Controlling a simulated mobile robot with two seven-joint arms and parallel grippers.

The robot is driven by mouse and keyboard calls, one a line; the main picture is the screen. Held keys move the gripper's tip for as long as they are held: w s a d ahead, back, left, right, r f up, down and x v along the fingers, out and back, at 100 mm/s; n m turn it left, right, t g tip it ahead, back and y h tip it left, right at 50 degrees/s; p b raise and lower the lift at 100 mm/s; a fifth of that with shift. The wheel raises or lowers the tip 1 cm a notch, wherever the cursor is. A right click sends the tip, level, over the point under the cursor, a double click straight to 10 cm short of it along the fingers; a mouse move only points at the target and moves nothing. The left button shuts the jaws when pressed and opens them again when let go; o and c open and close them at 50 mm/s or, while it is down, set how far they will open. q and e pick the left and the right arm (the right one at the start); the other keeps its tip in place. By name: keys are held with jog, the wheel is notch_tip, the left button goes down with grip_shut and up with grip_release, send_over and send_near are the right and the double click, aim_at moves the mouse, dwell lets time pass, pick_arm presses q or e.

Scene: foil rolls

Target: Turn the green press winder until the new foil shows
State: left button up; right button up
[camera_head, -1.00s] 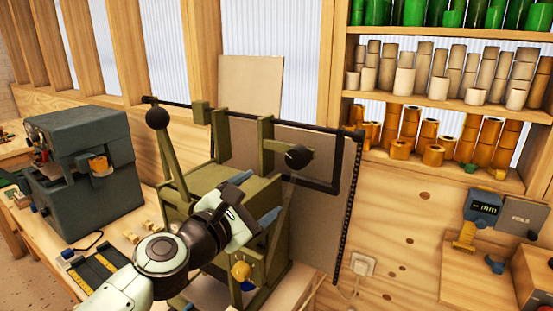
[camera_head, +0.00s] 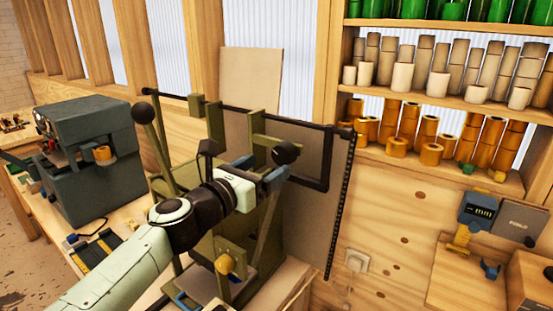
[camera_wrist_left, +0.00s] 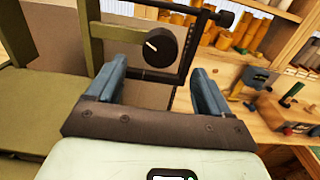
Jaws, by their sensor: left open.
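The green press (camera_head: 215,245) stands on the bench in the middle of the head view. Its winder is a black round knob (camera_head: 286,153) with a pale pointer mark, on a green arm at the upper right. In the left wrist view the knob (camera_wrist_left: 160,47) shows just beyond and between the fingertips, apart from them. My left gripper (camera_head: 263,172) is open and empty, its blue fingers just below and left of the knob. The wrist view shows the same open fingers (camera_wrist_left: 160,82). I cannot make out the foil. My right gripper is not in view.
A black-knobbed lever (camera_head: 143,113) rises at the press's left. A dark grey machine (camera_head: 90,155) stands at the left. Shelves of foil rolls (camera_head: 430,85) fill the upper right. A black frame bar (camera_head: 325,165) runs close behind the winder.

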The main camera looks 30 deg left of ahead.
aim_at(280, 158)
pick_arm(q)
jog(key=w, duration=0.5)
jog(key=shift+w+d+p, duration=0.1)
jog(key=shift+d+p, duration=0.1)
jog(key=shift+p, duration=0.15)
jog(key=c, duration=1)
